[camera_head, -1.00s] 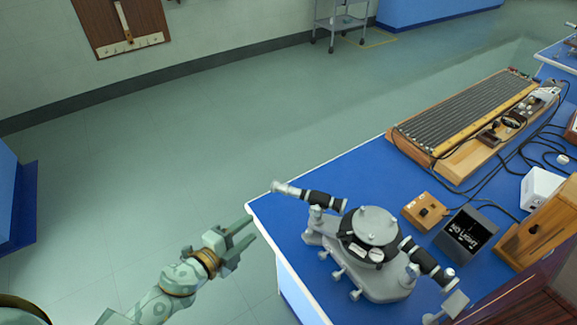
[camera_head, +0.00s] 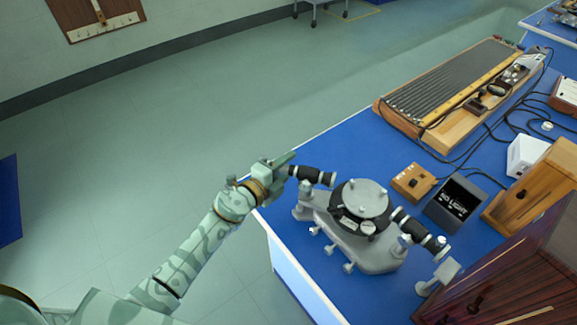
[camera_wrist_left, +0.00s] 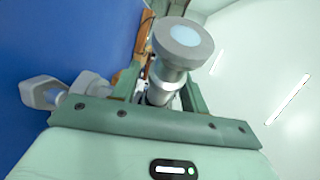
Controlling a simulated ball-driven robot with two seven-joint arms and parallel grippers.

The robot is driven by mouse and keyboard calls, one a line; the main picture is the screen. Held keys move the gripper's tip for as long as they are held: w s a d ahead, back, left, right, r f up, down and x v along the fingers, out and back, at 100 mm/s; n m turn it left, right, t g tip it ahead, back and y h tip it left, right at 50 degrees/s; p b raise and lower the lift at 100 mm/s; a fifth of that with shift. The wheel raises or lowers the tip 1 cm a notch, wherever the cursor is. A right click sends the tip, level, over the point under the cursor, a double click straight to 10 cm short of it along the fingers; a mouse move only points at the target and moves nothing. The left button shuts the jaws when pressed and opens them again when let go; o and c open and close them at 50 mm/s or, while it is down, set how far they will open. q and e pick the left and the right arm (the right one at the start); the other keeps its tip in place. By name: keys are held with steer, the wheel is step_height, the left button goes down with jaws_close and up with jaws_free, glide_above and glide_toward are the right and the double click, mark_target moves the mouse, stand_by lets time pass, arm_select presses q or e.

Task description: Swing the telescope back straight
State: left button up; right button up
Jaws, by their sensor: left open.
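The spectrometer (camera_head: 365,225) stands on the blue bench near its left corner, with a grey round table on a black disc. Its telescope (camera_head: 312,174), a black and silver tube, points out left from the disc toward the bench edge. My left gripper (camera_head: 283,166) is at the telescope's outer end, and its fingers hide that end in the head view. The collimator (camera_head: 420,232) extends to the lower right. My right gripper is not in view.
A small wooden box (camera_head: 411,183) and a dark open box (camera_head: 455,203) stand right of the spectrometer. A long ribbed wooden apparatus (camera_head: 455,95) and cables lie behind. A dark wooden case (camera_head: 510,270) is at the lower right. Open floor lies left of the bench.

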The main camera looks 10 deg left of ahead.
arm_select(q)
steer(key=shift+w+d, duration=0.2)
steer(key=shift+w, duration=0.2)
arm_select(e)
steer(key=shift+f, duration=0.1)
